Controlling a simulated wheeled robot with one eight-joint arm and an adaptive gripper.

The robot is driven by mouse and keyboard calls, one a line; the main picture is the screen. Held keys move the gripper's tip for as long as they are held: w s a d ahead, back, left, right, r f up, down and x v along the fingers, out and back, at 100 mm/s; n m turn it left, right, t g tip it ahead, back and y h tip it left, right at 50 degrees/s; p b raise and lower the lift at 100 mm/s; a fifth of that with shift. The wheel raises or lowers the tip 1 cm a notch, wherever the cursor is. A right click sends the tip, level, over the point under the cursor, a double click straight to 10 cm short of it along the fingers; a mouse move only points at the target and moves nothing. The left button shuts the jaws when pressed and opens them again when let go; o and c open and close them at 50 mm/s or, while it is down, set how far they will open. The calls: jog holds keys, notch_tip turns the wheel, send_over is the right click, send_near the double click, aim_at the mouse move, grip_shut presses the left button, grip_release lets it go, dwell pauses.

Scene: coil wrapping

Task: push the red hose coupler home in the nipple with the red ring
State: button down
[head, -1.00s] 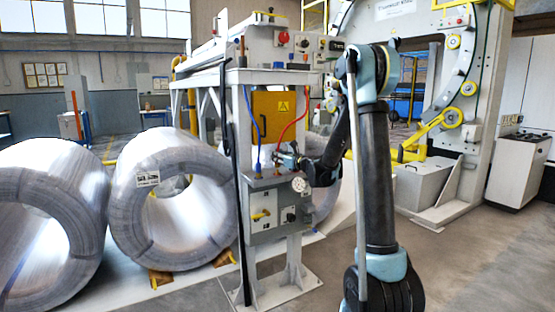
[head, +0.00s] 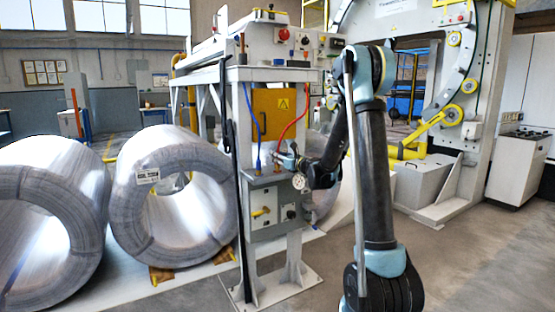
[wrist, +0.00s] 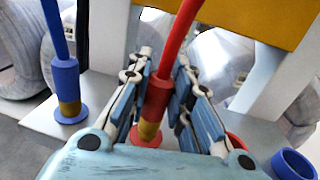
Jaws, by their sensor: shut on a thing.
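The red hose coupler (wrist: 158,92) stands nearly upright between the fingers of my gripper (wrist: 157,100) in the wrist view. My gripper is shut on it. Below the coupler, a short brass part of the nipple (wrist: 149,131) shows above the red ring (wrist: 146,140) on the grey shelf. The coupler is lined up over this nipple; I cannot tell if it is fully seated. In the head view my gripper (head: 283,160) is at the shelf under the yellow panel, with the red hose (head: 291,128) rising above it. The gripper body hides part of the ring's front.
A blue coupler (wrist: 66,80) stands on a brass nipple to the left. An open blue ring (wrist: 293,164) and a partly hidden red rim (wrist: 236,142) lie to the right. The yellow panel (head: 274,103) is behind. Large wire coils (head: 170,205) stand left of the post.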

jog(key=shift+f, duration=0.4)
jog(key=c, duration=1.4)
grip_release()
jog(key=shift+o, duration=0.2)
jog(key=v, duration=1.2)
jog(key=shift+f, duration=0.1)
